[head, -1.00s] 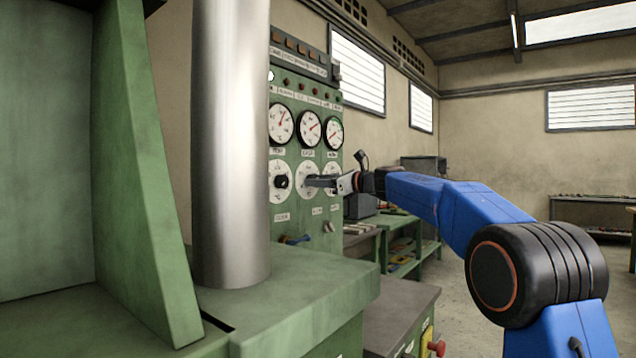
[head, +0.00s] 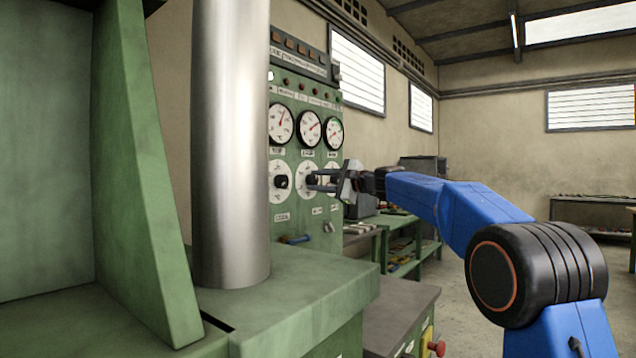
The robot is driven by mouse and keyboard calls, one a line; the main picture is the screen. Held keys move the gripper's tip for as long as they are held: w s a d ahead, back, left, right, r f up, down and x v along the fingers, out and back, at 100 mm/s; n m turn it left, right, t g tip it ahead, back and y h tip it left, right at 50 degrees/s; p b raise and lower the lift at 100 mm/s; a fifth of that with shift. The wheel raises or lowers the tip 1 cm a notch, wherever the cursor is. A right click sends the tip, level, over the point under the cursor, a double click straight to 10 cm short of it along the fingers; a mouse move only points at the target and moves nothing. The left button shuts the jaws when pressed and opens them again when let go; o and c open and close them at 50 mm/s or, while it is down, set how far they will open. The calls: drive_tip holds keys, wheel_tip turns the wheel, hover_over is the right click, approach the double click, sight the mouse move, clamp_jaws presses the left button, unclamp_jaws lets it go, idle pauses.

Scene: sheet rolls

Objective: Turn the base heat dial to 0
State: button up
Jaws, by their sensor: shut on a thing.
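The green control panel (head: 300,228) carries a row of white round dials with black knobs below a row of gauges. My gripper (head: 314,181) is at the middle dial (head: 303,167), with its two fingers shut on the black knob there. The fingers cover much of this knob, so its pointer setting cannot be read. The left dial (head: 281,194) is clear of the gripper. The right dial (head: 332,166) is partly hidden behind my gripper. The labels are too small to read surely, so I cannot confirm which one is base heat.
Gauges (head: 309,128) with red needles sit above the dials. A steel column (head: 230,150) and a green machine frame (head: 140,180) stand at the left. A green bench (head: 400,245) is behind my arm. Open floor lies to the right.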

drive_tip(key=n, duration=0.7)
drive_tip(key=shift+f, duration=0.1)
drive_tip(key=n, duration=0.6)
drive_tip(key=shift+n, duration=0.4)
drive_tip(key=n, duration=1)
drive_tip(key=shift+n, duration=0.4)
drive_tip(key=o, duration=1)
drive_tip(key=shift+o, duration=0.2)
drive_tip(key=shift+s+d, duration=0.1)
